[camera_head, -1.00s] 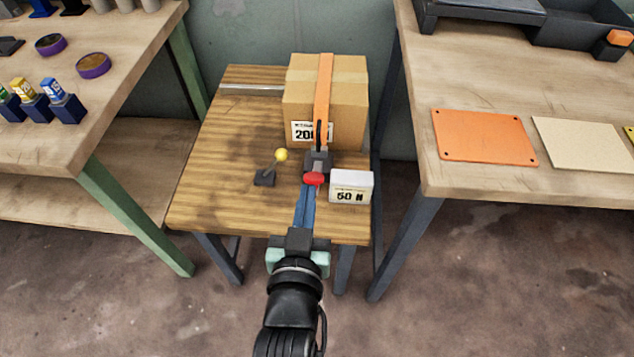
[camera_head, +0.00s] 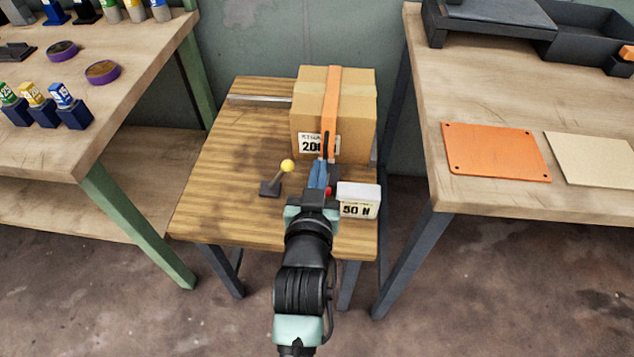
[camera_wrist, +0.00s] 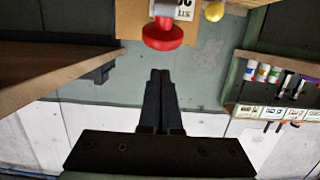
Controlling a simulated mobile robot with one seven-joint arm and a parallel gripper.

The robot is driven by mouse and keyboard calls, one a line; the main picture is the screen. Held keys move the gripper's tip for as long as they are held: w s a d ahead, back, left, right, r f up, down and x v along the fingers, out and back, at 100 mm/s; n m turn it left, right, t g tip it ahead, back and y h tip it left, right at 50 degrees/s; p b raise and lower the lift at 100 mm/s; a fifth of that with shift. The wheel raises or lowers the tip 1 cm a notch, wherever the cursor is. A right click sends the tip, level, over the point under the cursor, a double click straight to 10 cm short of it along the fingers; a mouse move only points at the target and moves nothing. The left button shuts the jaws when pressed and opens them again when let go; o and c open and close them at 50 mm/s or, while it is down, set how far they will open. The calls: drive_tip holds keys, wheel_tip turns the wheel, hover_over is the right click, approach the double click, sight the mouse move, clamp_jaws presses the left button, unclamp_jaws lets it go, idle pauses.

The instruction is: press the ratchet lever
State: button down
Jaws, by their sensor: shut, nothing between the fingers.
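A cardboard box (camera_head: 352,115) stands on the small wooden table with an orange strap (camera_head: 332,95) over it. A dark ratchet with a black upright handle (camera_head: 325,144) sits at the box's front on the strap. My gripper (camera_head: 320,165) is shut and empty, its fingertips close to the ratchet; I cannot tell whether they touch it. A red knob (camera_head: 328,191) is mostly hidden behind my gripper. In the wrist view, the red knob (camera_wrist: 163,35) appears just above the shut fingers (camera_wrist: 160,72), with a gap between them in the picture.
A small lever with a yellow ball (camera_head: 287,166) stands left of my gripper. A white block marked 50 N (camera_head: 359,201) is close on the right. Workbenches flank the small table (camera_head: 225,150); the left part of its top is mostly clear.

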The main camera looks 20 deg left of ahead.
drive_tip(key=shift+s+d+f, duration=0.15)
drive_tip(key=shift+s+f, duration=0.25)
drive_tip(key=shift+f, duration=0.3)
drive_tip(key=shift+s+d+f, duration=0.1)
drive_tip(key=shift+s+f, duration=0.3)
drive_tip(key=shift+f, duration=0.3)
drive_tip(key=shift+b, duration=0.35)
